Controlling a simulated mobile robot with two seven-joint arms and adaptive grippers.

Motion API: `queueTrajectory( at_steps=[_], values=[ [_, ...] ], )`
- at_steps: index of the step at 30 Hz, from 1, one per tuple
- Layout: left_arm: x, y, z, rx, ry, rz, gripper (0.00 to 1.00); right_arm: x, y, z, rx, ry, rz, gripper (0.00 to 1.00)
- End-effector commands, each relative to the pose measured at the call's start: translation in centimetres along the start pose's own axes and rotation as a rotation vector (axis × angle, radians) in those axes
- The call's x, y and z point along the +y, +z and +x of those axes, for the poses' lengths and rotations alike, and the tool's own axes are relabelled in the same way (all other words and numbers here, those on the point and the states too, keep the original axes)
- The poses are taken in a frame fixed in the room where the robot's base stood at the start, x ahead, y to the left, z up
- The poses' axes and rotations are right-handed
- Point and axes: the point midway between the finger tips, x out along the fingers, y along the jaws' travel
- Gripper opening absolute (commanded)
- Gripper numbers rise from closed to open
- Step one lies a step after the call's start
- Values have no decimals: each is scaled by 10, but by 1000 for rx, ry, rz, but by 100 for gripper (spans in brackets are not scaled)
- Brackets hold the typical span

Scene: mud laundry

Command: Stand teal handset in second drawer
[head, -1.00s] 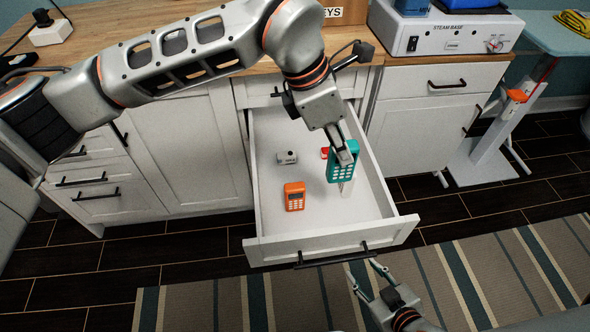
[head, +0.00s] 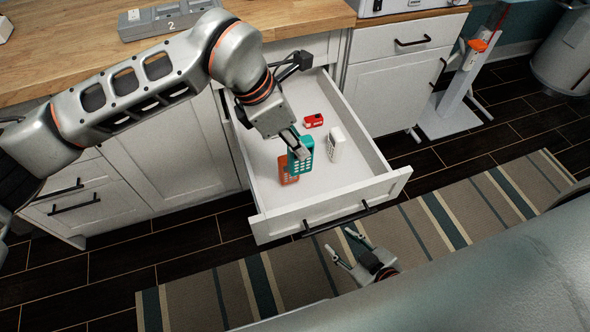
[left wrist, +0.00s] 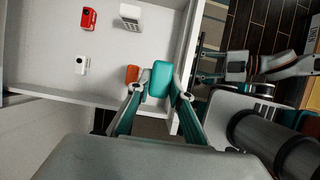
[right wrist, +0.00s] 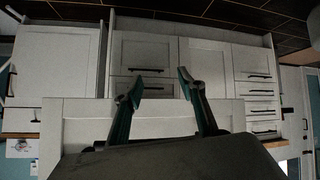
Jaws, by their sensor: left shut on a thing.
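The teal handset (head: 301,155) is upright between the fingers of my left gripper (head: 298,146), over the front part of the open drawer (head: 266,222). In the left wrist view the same handset (left wrist: 160,79) sits between both fingertips. I cannot tell whether its lower end touches the drawer floor. An orange handset (head: 284,172) stands just left of it, partly hidden behind it; its edge shows in the left wrist view (left wrist: 131,74). A white handset (head: 336,143) stands to the right. My right gripper (head: 343,246) is open and empty in front of the drawer.
A small red thing (head: 313,121) lies toward the drawer's back, and a small white box (left wrist: 82,65) shows in the left wrist view. The wooden counter (head: 60,60) lies behind. A striped rug (head: 440,215) covers the floor in front.

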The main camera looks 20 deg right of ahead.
Motion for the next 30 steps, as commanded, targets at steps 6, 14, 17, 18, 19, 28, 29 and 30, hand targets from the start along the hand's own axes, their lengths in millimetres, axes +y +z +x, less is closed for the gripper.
queueTrajectory(
  at_steps=[6, 14, 17, 18, 19, 28, 29, 30],
  values=[
    [-2, -22, 52, 0, -7, -3, 0, -1, 5, 3, -3, -1, -2, 40],
    [0, -33, 78, -1, -1, 0, 0, 1, -6, 4, 20, 2, -2, 40],
    [0, -34, 82, -1, 0, 0, 0, 1, -8, 6, 24, 2, -3, 40],
    [0, -36, 86, -1, -1, 0, 0, 1, -8, 7, 24, 2, -3, 40],
    [0, -37, 89, -1, -2, 0, 0, 1, -7, 7, 23, 2, -3, 40],
    [0, -50, 119, 0, -1, 0, 0, -1, -8, 8, 29, -4, -7, 40],
    [0, -50, 119, 0, 1, 0, 0, 0, -10, 8, 33, -4, -8, 40],
    [0, -50, 118, 0, 1, 1, 0, 0, -13, 8, 36, -3, -9, 40]
  ],
)
